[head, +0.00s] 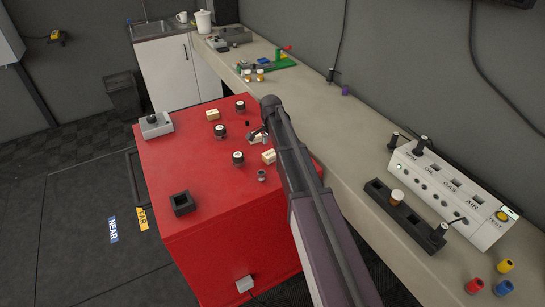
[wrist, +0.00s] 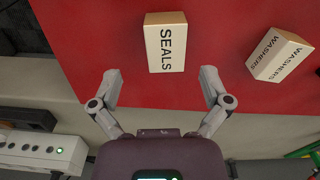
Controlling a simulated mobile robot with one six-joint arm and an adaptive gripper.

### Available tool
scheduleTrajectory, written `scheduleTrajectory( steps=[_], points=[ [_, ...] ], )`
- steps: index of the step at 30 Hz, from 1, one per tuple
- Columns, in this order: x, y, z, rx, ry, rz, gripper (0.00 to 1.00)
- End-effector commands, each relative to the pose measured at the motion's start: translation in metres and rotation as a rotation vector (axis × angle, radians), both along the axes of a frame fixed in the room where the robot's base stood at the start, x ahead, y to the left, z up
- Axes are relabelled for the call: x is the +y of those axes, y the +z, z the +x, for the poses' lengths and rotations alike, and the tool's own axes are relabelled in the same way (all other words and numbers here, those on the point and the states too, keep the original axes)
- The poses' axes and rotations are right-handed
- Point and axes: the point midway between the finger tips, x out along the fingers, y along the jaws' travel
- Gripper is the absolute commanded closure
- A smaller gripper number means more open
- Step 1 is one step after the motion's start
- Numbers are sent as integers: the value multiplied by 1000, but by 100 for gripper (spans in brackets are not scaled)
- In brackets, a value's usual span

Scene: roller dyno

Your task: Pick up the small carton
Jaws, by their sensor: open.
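A small cream carton marked SEALS (wrist: 166,44) lies on the red cabinet top, in the upper middle of the wrist view. A similar carton marked WASHERS (wrist: 278,58) lies tilted to its right. In the head view, one carton (head: 269,156) lies beside the arm, and another (head: 212,114) lies farther left. Which matches which label is too small to read there. My gripper (wrist: 161,77) is open and empty, its two fingers spread on either side of the SEALS carton's near end. In the head view my gripper (head: 257,133) is small and partly hidden by my arm.
The red cabinet (head: 200,205) also carries several dark-capped jars, a black square tray (head: 182,203) and a grey box (head: 155,125). A grey bench (head: 330,130) runs along the right, with a white control panel (head: 455,190) and a black rack (head: 405,215).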

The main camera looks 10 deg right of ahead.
Motion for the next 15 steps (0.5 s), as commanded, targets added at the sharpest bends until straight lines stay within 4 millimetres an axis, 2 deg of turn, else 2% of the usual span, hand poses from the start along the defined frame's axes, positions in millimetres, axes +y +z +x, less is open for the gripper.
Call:
scheduleTrajectory(
  steps=[7,15],
  points=[
    [1,-9,3,2,0,-1,3],
    [3,-30,5,1,-1,0,3]
  ],
)
